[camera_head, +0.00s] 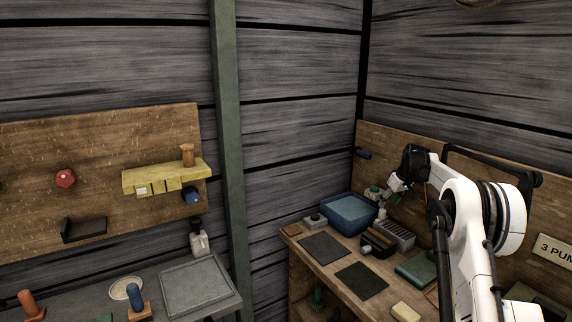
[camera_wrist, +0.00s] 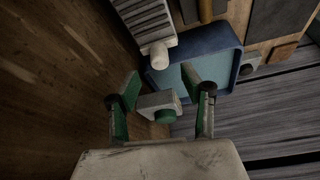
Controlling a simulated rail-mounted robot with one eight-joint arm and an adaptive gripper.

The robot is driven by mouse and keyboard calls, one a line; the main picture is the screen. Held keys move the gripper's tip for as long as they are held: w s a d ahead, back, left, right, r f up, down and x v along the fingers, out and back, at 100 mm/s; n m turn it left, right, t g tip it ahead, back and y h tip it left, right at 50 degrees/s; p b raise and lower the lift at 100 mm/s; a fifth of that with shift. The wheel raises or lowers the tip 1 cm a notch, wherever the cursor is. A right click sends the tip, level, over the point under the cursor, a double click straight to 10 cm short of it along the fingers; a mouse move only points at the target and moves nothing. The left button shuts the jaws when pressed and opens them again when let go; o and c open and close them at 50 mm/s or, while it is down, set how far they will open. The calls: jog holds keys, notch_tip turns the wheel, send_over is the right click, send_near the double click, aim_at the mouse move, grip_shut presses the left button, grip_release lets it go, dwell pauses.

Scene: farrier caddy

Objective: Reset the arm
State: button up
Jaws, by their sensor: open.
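My gripper (camera_head: 392,188) is over the right-hand bench, near the back board and beside the blue bin. In the wrist view its two green-padded fingers (camera_wrist: 163,85) stand apart. A pale grey block with a green knob (camera_wrist: 152,103) shows in the gap between the fingers; I cannot tell whether they touch it. My white arm reaches in from the right in the head view.
The blue bin (camera_head: 350,211) is close to my gripper, with a grey slotted rack (camera_head: 396,234) next to it. Dark mats (camera_head: 325,247) lie on the wooden bench (camera_head: 336,268). A left-hand bench holds a grey tray (camera_head: 198,288) and a bottle (camera_head: 199,243).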

jog(key=shift+b+x, duration=0.55)
jog(key=shift+x, duration=0.65)
jog(key=s+a+r, duration=0.5)
jog(key=s+r, duration=0.1)
jog(key=r, duration=0.2)
jog(key=s+a+r, duration=0.4)
jog(key=s+r, duration=0.1)
jog(key=r, duration=0.2)
jog(key=s+a+r+m+t+h, duration=0.1)
jog(key=s+a+r, duration=0.25)
jog(key=s, duration=0.45)
jog(key=s+a+r+m, duration=0.1)
jog(key=s+a+r, duration=0.25)
jog(key=s, duration=0.45)
jog(key=s+a+f+t, duration=0.1)
jog(key=s+a, duration=0.2)
jog(key=s, duration=0.6)
jog(key=s+a, duration=0.3)
jog(key=s, duration=0.6)
jog(key=s+a+f, duration=0.1)
jog(key=s+f, duration=0.3)
jog(key=s, duration=0.3)
jog(key=s+a+f+m, duration=0.1)
jog(key=s+f, duration=0.4)
jog(key=s, duration=0.3)
jog(key=shift+s+a+f+t, duration=0.35)
jog(key=shift+a+t, duration=0.05)
